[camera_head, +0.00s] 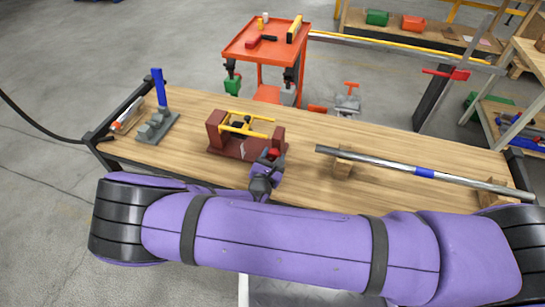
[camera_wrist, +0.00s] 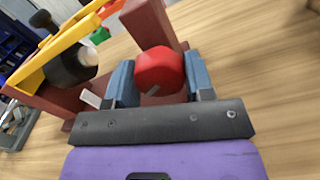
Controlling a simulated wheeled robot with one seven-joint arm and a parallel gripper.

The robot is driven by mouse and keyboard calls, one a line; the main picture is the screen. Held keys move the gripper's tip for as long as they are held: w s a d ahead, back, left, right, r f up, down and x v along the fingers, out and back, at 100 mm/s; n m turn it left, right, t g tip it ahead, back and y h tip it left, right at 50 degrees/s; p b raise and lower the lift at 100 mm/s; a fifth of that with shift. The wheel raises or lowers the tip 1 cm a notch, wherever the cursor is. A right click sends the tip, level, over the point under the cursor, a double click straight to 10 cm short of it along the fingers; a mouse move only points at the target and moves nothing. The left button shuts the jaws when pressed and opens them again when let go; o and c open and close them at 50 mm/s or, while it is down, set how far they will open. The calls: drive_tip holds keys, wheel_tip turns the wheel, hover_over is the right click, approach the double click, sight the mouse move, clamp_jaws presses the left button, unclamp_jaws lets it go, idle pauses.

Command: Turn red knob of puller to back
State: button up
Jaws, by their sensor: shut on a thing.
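The puller (camera_head: 240,147) is a dark red block frame with two yellow bars, standing on the wooden workbench. Its red knob (camera_wrist: 160,71) is at the near right end, against a dark red upright; the knob also shows in the head view (camera_head: 274,153). My gripper (camera_wrist: 160,82) has its two blue-grey fingers on either side of the knob and is shut on it. In the head view my gripper (camera_head: 266,170) reaches the puller's right end from the front. A black cylinder (camera_wrist: 72,66) sits under the yellow bar. The knob's far side is hidden.
A long steel bar with a blue band (camera_head: 424,172) lies on wooden blocks to the right. A blue-handled grey tool (camera_head: 158,122) stands at the left. An orange cart (camera_head: 264,45) is behind the workbench (camera_head: 310,135). Bare wood lies between puller and bar.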

drive_tip(key=n, duration=0.4)
drive_tip(key=shift+n, duration=2.6)
drive_tip(key=o, duration=0.9)
drive_tip(key=v, duration=1)
drive_tip(key=shift+s+a+r, duration=0.1)
drive_tip(key=shift+s, duration=0.3)
